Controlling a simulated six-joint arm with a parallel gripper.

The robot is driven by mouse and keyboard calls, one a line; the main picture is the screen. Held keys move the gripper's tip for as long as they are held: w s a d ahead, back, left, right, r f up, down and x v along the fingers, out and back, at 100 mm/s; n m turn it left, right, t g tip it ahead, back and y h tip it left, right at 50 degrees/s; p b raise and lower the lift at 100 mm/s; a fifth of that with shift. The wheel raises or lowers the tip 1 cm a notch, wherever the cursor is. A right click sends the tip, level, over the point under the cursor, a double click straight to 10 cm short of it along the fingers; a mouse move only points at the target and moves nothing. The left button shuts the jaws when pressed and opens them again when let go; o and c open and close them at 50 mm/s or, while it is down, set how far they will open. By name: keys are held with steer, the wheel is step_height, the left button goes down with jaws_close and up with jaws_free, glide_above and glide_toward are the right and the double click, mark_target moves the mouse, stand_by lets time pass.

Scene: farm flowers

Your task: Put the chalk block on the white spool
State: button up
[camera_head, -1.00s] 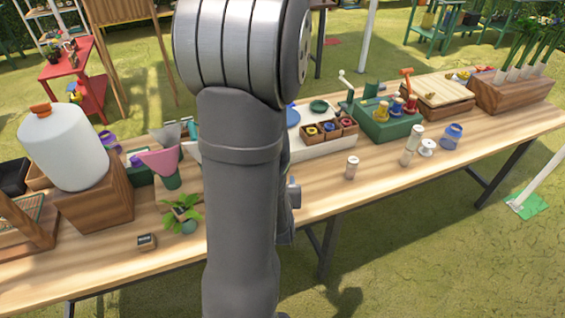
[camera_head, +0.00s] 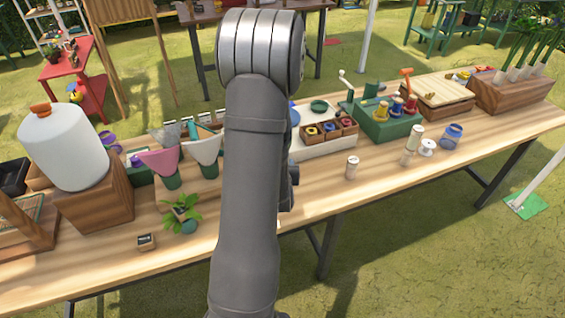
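A small block with a dark top (camera_head: 146,242), which looks like the chalk block, lies near the front edge of the table at the left. A small white spool (camera_head: 427,147) stands upright at the right, between a pale cylinder and a blue jar, with nothing on it. My arm fills the middle of the view and stands between the two. My gripper is hidden behind it, so its fingers and anything in them do not show.
A potted plant (camera_head: 181,212) stands just right of the block. A white jug (camera_head: 62,148) on a wooden stand is behind it. A pale cylinder (camera_head: 413,139) and blue jar (camera_head: 451,136) flank the spool closely. A small jar (camera_head: 352,167) stands left of them.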

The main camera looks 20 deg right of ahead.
steer(key=x, duration=0.4)
steer(key=shift+w+d+f, duration=0.15)
steer(key=shift+d+f, duration=0.05)
steer(key=shift+d, duration=0.2)
jaws_close()
